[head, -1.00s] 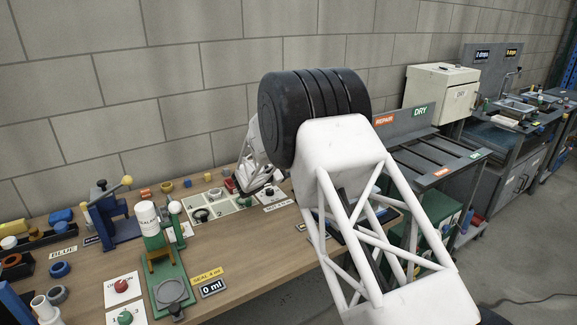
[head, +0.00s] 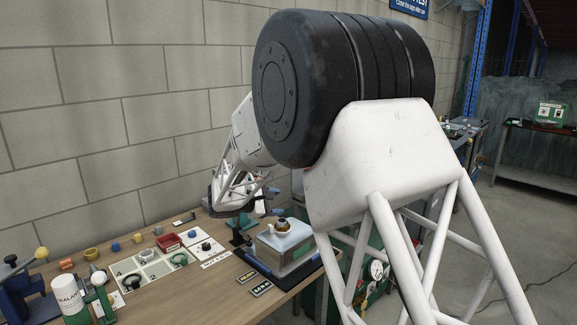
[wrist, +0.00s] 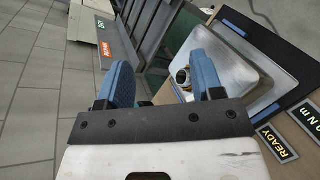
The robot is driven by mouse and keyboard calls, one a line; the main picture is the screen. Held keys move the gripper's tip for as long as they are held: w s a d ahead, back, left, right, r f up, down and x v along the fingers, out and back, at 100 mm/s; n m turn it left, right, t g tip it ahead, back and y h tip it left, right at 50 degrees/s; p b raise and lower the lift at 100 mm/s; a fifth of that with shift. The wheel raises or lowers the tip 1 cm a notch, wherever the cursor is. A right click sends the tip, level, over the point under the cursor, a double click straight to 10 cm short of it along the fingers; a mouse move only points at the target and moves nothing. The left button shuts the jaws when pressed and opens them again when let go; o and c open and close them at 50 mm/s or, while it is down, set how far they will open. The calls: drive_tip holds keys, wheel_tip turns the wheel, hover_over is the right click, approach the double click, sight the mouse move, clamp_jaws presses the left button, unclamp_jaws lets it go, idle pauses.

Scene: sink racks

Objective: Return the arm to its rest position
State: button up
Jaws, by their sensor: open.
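My gripper (wrist: 163,75) shows in the wrist view as two blue fingers held wide apart, with nothing between them touching either pad. In the head view, my white lattice arm with its large black joint fills the centre and right. The gripper end (head: 262,203) is small and partly hidden there, above the bench's right end. A steel box-like fixture (head: 286,243) with a round brass-coloured piece on top stands just beyond and below it. In the wrist view the steel fixture (wrist: 240,55) lies beyond the right finger, and the brass-coloured piece (wrist: 183,77) shows between the fingers.
The wooden bench (head: 200,290) carries a white card tray (head: 150,270) with rings, a red bin (head: 168,242) and a green press stand at left. A READY display (wrist: 276,142) is by the fixture. A rack with an orange label (wrist: 105,48) stands over grey floor.

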drive_tip(key=s+d+r+m+g+y, duration=0.2)
drive_tip(key=s+d+r+m+g, duration=0.15)
drive_tip(key=s+d, duration=0.75)
drive_tip(key=s+d+r+m+g+y, duration=0.3)
drive_tip(key=s+d, duration=0.5)
drive_tip(key=s, duration=0.6)
drive_tip(key=s+d+f+m+y, duration=0.1)
drive_tip(key=s+d+m+y, duration=0.1)
drive_tip(key=s, duration=1.2)
drive_tip(key=s+d+f+m+t+y, duration=0.1)
drive_tip(key=s+m+y, duration=0.4)
drive_tip(key=s, duration=0.9)
drive_tip(key=shift+s+d+m, duration=0.3)
drive_tip(key=shift+d+m, duration=0.2)
drive_tip(key=shift+m, duration=0.45)
